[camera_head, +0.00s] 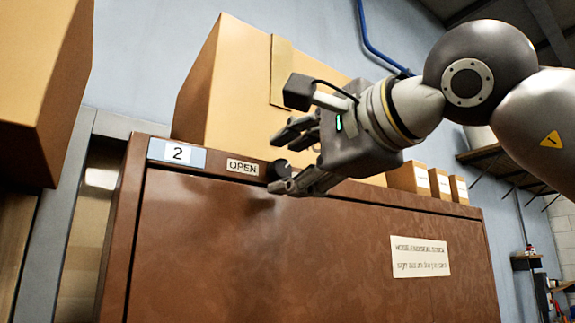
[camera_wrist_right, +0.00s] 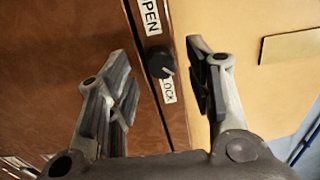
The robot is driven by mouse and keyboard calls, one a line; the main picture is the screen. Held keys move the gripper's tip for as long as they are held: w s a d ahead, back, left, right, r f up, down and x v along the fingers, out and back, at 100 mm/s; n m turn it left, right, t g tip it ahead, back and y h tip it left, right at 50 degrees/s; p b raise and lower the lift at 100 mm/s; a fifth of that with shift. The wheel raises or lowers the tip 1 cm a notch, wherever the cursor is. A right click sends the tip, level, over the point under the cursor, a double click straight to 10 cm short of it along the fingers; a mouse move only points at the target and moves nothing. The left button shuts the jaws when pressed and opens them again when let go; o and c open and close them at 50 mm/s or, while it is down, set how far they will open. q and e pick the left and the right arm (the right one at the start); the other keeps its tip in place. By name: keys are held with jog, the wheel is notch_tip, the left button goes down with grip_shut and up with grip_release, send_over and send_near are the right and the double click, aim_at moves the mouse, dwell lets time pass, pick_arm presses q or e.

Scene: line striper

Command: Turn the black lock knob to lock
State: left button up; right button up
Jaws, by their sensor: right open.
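The black lock knob (camera_head: 279,169) sits on the top rail of the brown metal cabinet, just right of the OPEN label (camera_head: 242,167). In the right wrist view the knob (camera_wrist_right: 159,62) lies between the OPEN label and the partly hidden LOCK label (camera_wrist_right: 168,89). My right gripper (camera_head: 288,160) is open, with its fingers on either side of the knob. In the wrist view there is a visible gap between the knob and each finger of my right gripper (camera_wrist_right: 161,76). The knob's exact pointing direction is hard to tell. My left gripper is out of view.
The brown cabinet (camera_head: 300,260) bears a number 2 plate (camera_head: 177,153) and a paper notice (camera_head: 420,257). A large cardboard box (camera_head: 225,95) and several smaller boxes (camera_head: 408,177) stand on top. Another box (camera_head: 38,85) is at the left.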

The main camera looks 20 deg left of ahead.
jog(key=v, duration=1)
jog(key=shift+d, duration=0.2)
jog(key=shift+s, duration=0.1)
